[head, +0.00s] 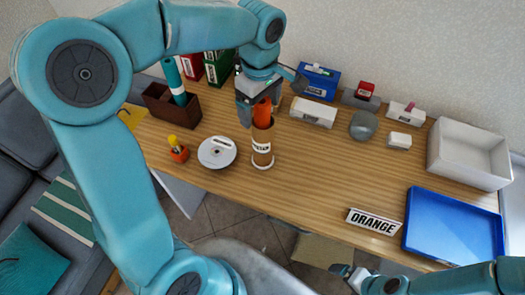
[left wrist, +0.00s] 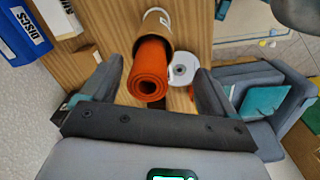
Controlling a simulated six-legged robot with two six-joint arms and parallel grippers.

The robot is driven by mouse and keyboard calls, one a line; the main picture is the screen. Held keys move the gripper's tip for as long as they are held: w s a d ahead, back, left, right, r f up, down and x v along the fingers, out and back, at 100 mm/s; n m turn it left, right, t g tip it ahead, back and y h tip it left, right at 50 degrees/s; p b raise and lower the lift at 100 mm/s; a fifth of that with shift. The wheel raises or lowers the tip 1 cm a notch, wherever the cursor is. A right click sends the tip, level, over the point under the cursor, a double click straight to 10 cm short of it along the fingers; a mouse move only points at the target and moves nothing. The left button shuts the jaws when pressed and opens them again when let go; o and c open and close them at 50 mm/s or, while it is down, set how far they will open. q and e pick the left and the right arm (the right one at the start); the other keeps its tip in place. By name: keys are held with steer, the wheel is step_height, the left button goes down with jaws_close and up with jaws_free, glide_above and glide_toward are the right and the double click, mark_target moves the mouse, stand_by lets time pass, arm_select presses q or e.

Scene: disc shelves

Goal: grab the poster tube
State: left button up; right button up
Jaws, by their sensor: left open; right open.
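A brown cardboard tube (head: 262,136) with a white label band and a white base ring stands upright near the table's front edge. A rolled orange sheet (head: 263,112) sticks out of its top. In the left wrist view the orange roll (left wrist: 149,70) shows end-on, with the brown tube (left wrist: 158,28) behind it. My left gripper (head: 258,104) is open above the tube. Its fingers lie on either side of the orange roll (left wrist: 158,68), with gaps visible. My right gripper (head: 347,272) is open and empty, low in front of the table, far from the tube.
A brown box (head: 158,108) holds a teal roll (head: 174,80). Boxes line the back. An ORANGE sign (head: 373,222) and blue tray (head: 453,226) are at right. The table's middle right is clear.

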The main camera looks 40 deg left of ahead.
mark_target(262, 116)
arm_select(q)
steer(key=f, duration=0.1)
steer(key=w+f, duration=0.1)
steer(key=f, duration=0.2)
steer(key=shift+w+a+f+p, duration=0.1)
steer(key=shift+w+f+p, duration=0.1)
steer(key=shift+w+p, duration=0.1)
steer(key=shift+s, duration=0.45)
steer(key=shift+w+f, duration=0.1)
steer(key=shift+w, duration=0.25)
steer(key=c, duration=1.5)
steer(key=shift+s, duration=0.2)
